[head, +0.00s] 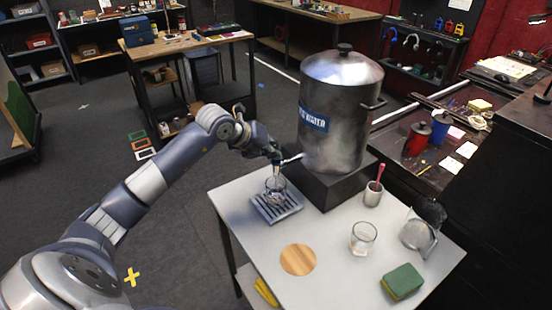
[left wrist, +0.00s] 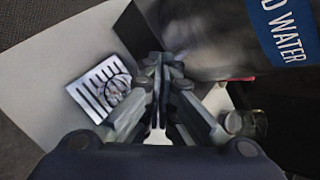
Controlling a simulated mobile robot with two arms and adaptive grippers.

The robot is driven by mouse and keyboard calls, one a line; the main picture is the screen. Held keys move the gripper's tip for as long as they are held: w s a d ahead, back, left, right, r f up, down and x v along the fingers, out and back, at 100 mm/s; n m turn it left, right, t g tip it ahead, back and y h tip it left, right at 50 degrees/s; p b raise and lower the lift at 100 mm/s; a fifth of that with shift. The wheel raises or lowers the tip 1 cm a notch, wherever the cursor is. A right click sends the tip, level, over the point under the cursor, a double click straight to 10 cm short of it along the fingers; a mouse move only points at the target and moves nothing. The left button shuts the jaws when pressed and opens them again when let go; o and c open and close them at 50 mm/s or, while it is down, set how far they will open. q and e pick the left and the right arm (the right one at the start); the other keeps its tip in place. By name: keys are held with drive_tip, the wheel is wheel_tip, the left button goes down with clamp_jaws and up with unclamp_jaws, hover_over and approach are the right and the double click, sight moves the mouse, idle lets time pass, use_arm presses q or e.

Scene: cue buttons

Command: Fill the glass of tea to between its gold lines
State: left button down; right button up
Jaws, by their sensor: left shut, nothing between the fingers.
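A steel urn (head: 340,110) with a blue label stands on a black block; the label reads "D WATER" in the left wrist view (left wrist: 288,32). Its tap (head: 292,159) points left over a slatted drip tray (head: 284,212). A clear glass (head: 275,186) stands on the tray below the tap; it also shows in the left wrist view (left wrist: 114,92). Its gold lines and liquid level are too small to tell. My left gripper (head: 277,157) is shut and empty at the tap, above the glass; I cannot tell whether it touches the tap. My right gripper is not in view.
On the white table (head: 240,200) are a round wooden coaster (head: 298,260), another glass (head: 362,238), a cup with a red-handled utensil (head: 373,194), a strainer (head: 416,237) and a green sponge (head: 402,281). The front left of the table is clear.

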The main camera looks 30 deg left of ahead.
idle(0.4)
use_arm(q)
drive_tip(key=shift+r+p, duration=0.55)
drive_tip(key=shift+r, duration=0.45)
drive_tip(key=shift+r, duration=0.1)
wheel_tip(320, 180, up, 5)
drive_tip(key=p, duration=0.3)
